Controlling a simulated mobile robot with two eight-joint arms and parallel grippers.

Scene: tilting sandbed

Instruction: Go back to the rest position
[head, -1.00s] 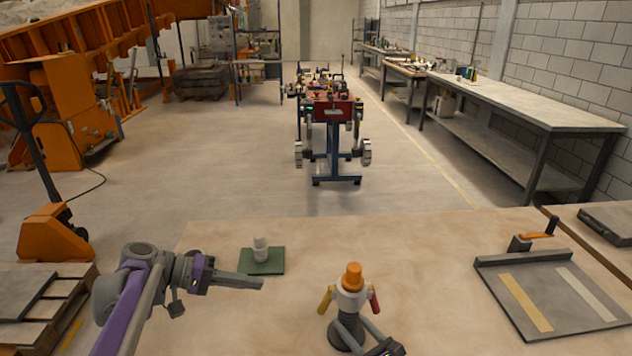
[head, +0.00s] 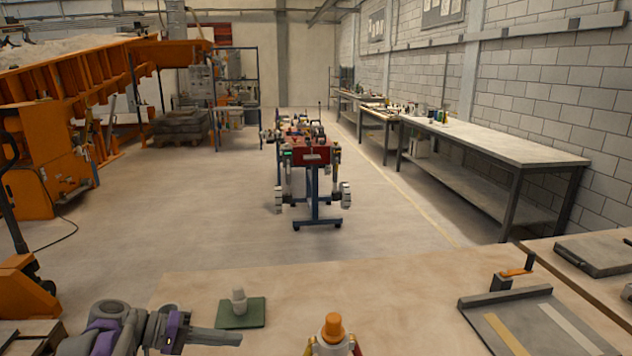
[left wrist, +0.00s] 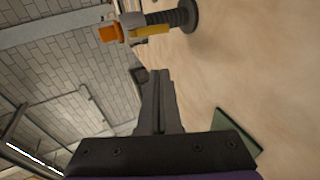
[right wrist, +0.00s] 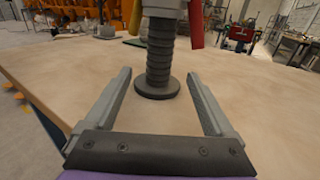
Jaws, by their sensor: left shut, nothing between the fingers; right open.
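My left gripper (head: 226,338) is at the lower left of the head view, over the table and just in front of the green mat. Its fingers are shut with nothing between them, as the left wrist view (left wrist: 160,80) also shows. My right gripper (right wrist: 160,100) shows only in the right wrist view. Its two fingers are spread wide, with the dark ribbed stand (right wrist: 157,88) beyond and between them in the picture. I cannot tell how far apart they are. The stand's orange-capped top (head: 333,327) shows at the bottom of the head view; its base is out of frame there.
A green mat (head: 256,314) with a small pale object (head: 239,301) on it lies on the table (head: 400,285). A grey tray-like board (head: 480,301) with two strips is at the right. A wheeled cart (head: 318,205) stands beyond on open floor.

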